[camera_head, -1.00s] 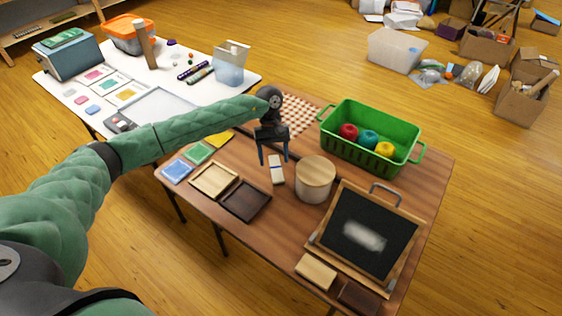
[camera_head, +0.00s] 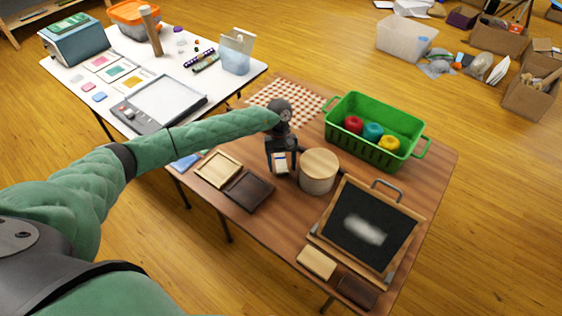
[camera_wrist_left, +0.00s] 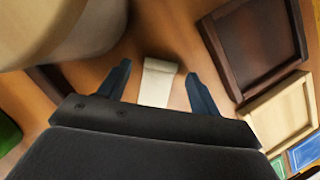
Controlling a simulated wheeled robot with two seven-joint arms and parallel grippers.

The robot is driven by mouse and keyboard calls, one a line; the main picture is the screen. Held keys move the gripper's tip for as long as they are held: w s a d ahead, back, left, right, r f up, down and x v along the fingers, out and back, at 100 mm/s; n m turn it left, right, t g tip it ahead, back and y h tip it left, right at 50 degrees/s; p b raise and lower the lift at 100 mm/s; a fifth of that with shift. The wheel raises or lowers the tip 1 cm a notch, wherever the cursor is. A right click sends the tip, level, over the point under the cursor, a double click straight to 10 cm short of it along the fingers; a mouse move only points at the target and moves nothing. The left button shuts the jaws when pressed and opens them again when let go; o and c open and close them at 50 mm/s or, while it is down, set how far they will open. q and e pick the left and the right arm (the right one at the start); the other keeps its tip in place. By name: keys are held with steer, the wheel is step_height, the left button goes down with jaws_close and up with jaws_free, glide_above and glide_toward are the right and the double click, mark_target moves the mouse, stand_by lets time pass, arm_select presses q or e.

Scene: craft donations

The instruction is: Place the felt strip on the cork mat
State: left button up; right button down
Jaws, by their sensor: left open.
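A small cream strip with a rolled-looking end, apparently the felt strip (camera_wrist_left: 156,88), lies on the brown table between the fingers of my left gripper (camera_wrist_left: 157,72). In the head view my left gripper (camera_head: 281,170) is low over the table, beside the round wooden-lidded canister, and partly hides the strip. Its fingers are open, one on each side of the strip, with gaps showing in the wrist view. A flat tan piece, which looks like the cork mat (camera_head: 317,262), lies at the table's front edge before the chalkboard. My right gripper is not in view.
The canister (camera_head: 319,170) stands close right of my gripper. A light tray (camera_head: 236,160) and a dark tray (camera_head: 262,203) lie to the left. The chalkboard (camera_head: 388,220) leans near the tan piece, with a dark piece (camera_head: 357,291) beside it. A green basket (camera_head: 385,154) stands behind.

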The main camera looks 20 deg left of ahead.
arm_select(q)
steer(key=shift+f, duration=0.25)
steer(key=c, duration=1.1)
steer(key=shift+r, duration=0.15)
